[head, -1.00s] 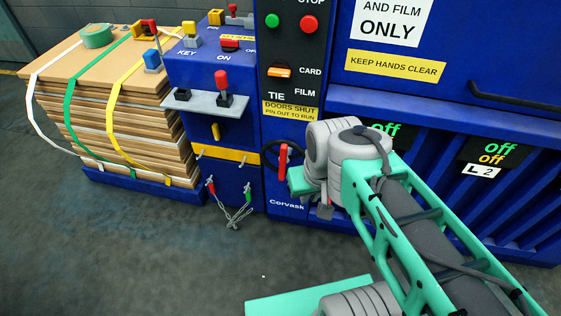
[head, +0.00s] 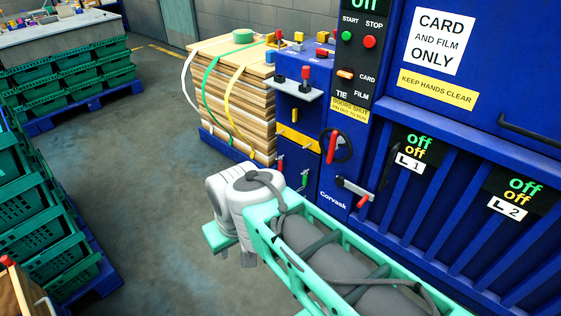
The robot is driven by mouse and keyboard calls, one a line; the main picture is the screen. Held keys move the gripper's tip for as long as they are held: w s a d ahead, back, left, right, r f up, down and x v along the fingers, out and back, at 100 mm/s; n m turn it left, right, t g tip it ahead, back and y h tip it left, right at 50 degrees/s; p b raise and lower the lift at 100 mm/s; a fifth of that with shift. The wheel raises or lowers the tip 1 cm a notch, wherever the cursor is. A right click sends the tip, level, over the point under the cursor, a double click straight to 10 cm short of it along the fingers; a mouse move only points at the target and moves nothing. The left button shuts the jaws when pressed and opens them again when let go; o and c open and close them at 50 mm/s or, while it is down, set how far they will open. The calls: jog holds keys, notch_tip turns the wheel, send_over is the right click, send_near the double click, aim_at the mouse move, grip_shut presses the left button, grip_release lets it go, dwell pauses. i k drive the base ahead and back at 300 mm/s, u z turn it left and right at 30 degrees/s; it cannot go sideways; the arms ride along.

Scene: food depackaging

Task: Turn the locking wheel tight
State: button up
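The locking wheel (head: 349,147) is a dark round wheel with a red handle (head: 332,147) across it. It is on the front of the blue baler, right of the yellow bar. My gripper (head: 247,258) is at the end of my green and grey arm, low in the middle of the head view. It is left of and below the wheel in the picture and is not on it. My wrist hides most of the gripper, so its fingers cannot be made out.
A red-handled latch (head: 355,189) sits below the wheel. A strapped stack of cardboard (head: 232,100) stands left of the baler (head: 423,165). Green crates (head: 62,75) line the left side. Grey floor (head: 130,150) is open between them.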

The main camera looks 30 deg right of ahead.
aim_at(335, 142)
jog(key=u, duration=0.2)
jog(key=i, duration=1.35)
jog(key=z, duration=1.2)
jog(key=i, duration=0.6)
jog(key=z, duration=0.35)
